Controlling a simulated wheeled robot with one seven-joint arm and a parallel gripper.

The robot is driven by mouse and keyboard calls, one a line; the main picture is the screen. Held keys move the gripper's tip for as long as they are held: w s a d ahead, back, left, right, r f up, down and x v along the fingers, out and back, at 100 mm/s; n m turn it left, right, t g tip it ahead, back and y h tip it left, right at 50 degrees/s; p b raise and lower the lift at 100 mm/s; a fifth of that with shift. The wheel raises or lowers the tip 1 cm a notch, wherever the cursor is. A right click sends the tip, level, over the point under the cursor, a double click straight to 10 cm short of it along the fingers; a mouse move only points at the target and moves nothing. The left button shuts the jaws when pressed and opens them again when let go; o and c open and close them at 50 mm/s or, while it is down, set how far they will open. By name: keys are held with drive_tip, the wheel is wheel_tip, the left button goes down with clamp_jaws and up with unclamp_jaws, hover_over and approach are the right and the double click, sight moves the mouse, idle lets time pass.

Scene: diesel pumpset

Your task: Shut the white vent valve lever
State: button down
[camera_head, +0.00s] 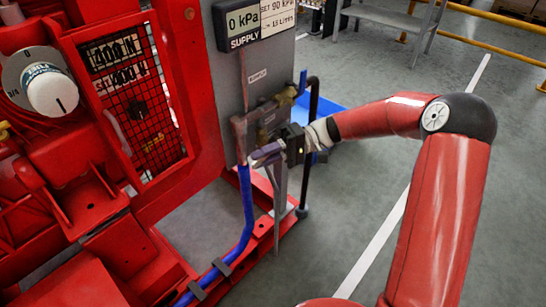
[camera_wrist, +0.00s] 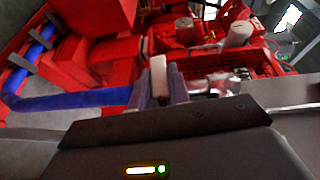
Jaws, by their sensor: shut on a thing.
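My gripper (camera_head: 266,154) is at the side of the grey panel, near the brass and copper pipework, with my arm reaching in from the right. In the wrist view its two grey fingers (camera_wrist: 160,88) are closed around the white lever (camera_wrist: 158,72), whose pale end stands up between them. In the head view the lever is hidden or too small to tell from the fingers. The valve body under the lever cannot be made out clearly.
A blue-handled valve (camera_head: 301,82) sits above the gripper beside a dark vertical pipe (camera_head: 309,140). A blue hose (camera_head: 246,205) runs down the red frame. The supply display (camera_head: 244,22) reads 0 kPa. The red pumpset (camera_head: 100,215) fills the left; open floor lies right.

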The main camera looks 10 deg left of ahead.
drive_tip(key=shift+r, duration=0.15)
idle(0.4)
drive_tip(key=c, duration=1.3)
unclamp_jaws()
drive_tip(key=v, duration=0.8)
drive_tip(key=shift+f+b, duration=0.3)
